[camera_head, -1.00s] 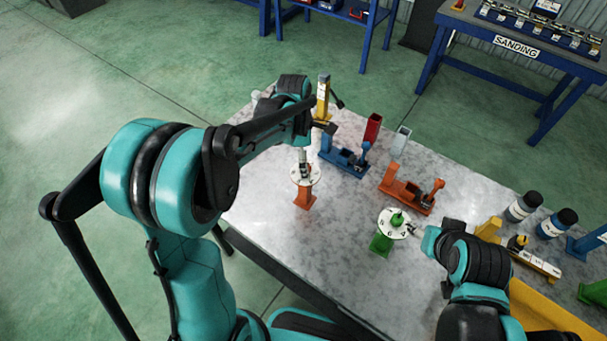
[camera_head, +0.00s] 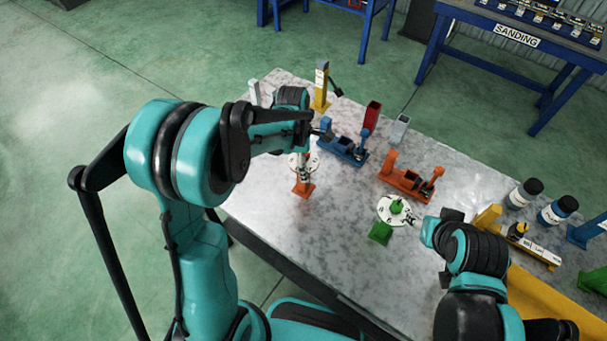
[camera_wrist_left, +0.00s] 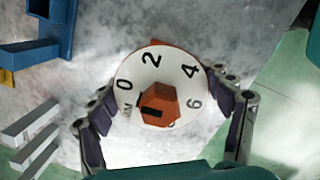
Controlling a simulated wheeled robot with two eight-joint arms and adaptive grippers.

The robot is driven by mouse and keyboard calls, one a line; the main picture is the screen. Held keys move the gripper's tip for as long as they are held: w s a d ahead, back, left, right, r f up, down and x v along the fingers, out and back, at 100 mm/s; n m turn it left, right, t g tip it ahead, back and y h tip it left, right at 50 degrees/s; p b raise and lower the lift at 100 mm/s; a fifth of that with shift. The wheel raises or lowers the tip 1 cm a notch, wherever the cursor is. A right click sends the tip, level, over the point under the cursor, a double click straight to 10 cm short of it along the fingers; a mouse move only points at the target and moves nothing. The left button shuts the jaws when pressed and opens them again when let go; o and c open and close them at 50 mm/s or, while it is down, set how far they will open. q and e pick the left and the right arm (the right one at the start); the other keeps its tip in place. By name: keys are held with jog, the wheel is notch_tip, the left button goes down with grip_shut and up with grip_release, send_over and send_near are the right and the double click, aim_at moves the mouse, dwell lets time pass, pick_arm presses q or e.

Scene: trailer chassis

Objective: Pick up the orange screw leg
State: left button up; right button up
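The orange screw leg has a white numbered dial disc (camera_wrist_left: 172,62) and an orange knob (camera_wrist_left: 162,101) in the left wrist view. In the head view its orange foot (camera_head: 303,189) stands on the table under the disc, partly hidden by my left gripper (camera_head: 303,160). In the wrist view my left gripper (camera_wrist_left: 168,106) is open, its fingers on either side of the disc with small gaps. My right gripper (camera_head: 419,223) is at the rim of the green screw leg's disc (camera_head: 386,214); its fingers are too small to tell whether they grip it.
A blue fixture (camera_head: 345,150) and an orange fixture (camera_head: 405,183) stand right of the orange leg. A yellow post (camera_head: 321,88) and grey parts (camera_head: 254,92) are behind it. Bottles (camera_head: 524,193) stand at the right. The table's front left is clear.

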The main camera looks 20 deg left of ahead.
pick_arm(q)
jog(key=c, duration=0.5)
